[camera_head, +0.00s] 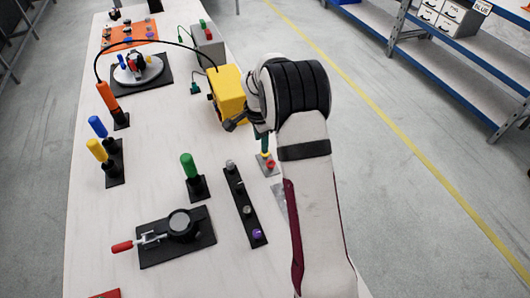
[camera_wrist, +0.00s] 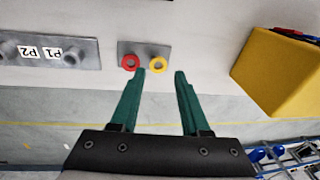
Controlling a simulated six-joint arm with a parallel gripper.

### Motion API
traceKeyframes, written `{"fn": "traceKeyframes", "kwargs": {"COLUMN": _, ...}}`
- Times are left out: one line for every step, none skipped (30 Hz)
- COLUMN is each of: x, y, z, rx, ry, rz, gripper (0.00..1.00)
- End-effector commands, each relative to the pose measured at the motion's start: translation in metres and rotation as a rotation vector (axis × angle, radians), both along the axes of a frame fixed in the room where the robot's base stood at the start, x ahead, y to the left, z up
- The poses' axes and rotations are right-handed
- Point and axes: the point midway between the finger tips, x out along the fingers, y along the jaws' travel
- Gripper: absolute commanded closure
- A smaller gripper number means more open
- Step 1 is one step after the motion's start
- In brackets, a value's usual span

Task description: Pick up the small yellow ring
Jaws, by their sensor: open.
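The small yellow ring (camera_wrist: 158,63) sits on a small grey plate (camera_wrist: 146,49), beside a red ring (camera_wrist: 129,62). In the wrist view it appears just past the fingertips, in line with the gap between them. My gripper (camera_wrist: 160,73) has green fingers, spread apart with nothing between them. The left fingertip appears close to the gap between the two rings; I cannot tell if it touches. In the head view the yellow ring (camera_head: 265,154) and red ring (camera_head: 270,164) show just below my gripper's finger, near the table's right edge. The other finger is hidden there.
A yellow box (camera_wrist: 285,70) stands to the right in the wrist view. A dark strip with several knobs (camera_head: 243,205) and a green-handled post (camera_head: 188,165) stand left of my arm. A grey labelled bar (camera_wrist: 48,52) lies left of the plate.

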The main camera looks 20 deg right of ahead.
Motion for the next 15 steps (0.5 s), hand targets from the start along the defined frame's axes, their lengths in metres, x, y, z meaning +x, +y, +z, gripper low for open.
{"fn": "traceKeyframes", "kwargs": {"x": 0.0, "y": -0.003, "z": -0.008, "rx": 0.001, "ry": 0.003, "rz": -0.001, "gripper": 0.54}}
{"fn": "traceKeyframes", "kwargs": {"x": 0.001, "y": -0.005, "z": -0.014, "rx": 0.001, "ry": 0.004, "rz": -0.002, "gripper": 0.54}}
{"fn": "traceKeyframes", "kwargs": {"x": 0.002, "y": -0.008, "z": -0.022, "rx": 0.001, "ry": 0.003, "rz": -0.002, "gripper": 0.54}}
{"fn": "traceKeyframes", "kwargs": {"x": 0.003, "y": -0.011, "z": -0.028, "rx": 0.001, "ry": 0.003, "rz": -0.003, "gripper": 0.54}}
{"fn": "traceKeyframes", "kwargs": {"x": 0.004, "y": -0.013, "z": -0.033, "rx": 0.001, "ry": 0.003, "rz": -0.002, "gripper": 0.54}}
{"fn": "traceKeyframes", "kwargs": {"x": 0.004, "y": -0.012, "z": -0.04, "rx": 0.002, "ry": 0.003, "rz": -0.001, "gripper": 0.54}}
{"fn": "traceKeyframes", "kwargs": {"x": 0.005, "y": -0.013, "z": -0.044, "rx": 0.001, "ry": 0.002, "rz": -0.001, "gripper": 0.54}}
{"fn": "traceKeyframes", "kwargs": {"x": 0.006, "y": -0.013, "z": -0.047, "rx": 0.001, "ry": 0.002, "rz": 0.0, "gripper": 0.54}}
{"fn": "traceKeyframes", "kwargs": {"x": 0.006, "y": -0.013, "z": -0.05, "rx": 0.001, "ry": 0.001, "rz": -0.001, "gripper": 0.54}}
{"fn": "traceKeyframes", "kwargs": {"x": 0.007, "y": -0.013, "z": -0.05, "rx": 0.001, "ry": 0.0, "rz": -0.001, "gripper": 0.54}}
{"fn": "traceKeyframes", "kwargs": {"x": 0.007, "y": -0.013, "z": -0.051, "rx": 0.001, "ry": 0.0, "rz": -0.001, "gripper": 0.54}}
{"fn": "traceKeyframes", "kwargs": {"x": 0.007, "y": -0.013, "z": -0.05, "rx": 0.001, "ry": -0.001, "rz": -0.001, "gripper": 0.54}}
{"fn": "traceKeyframes", "kwargs": {"x": 0.007, "y": -0.013, "z": -0.05, "rx": 0.001, "ry": -0.001, "rz": -0.001, "gripper": 0.54}}
{"fn": "traceKeyframes", "kwargs": {"x": 0.007, "y": -0.013, "z": -0.05, "rx": 0.001, "ry": -0.001, "rz": -0.001, "gripper": 0.54}}
{"fn": "traceKeyframes", "kwargs": {"x": 0.007, "y": -0.013, "z": -0.05, "rx": 0.001, "ry": 0.0, "rz": -0.001, "gripper": 0.54}}
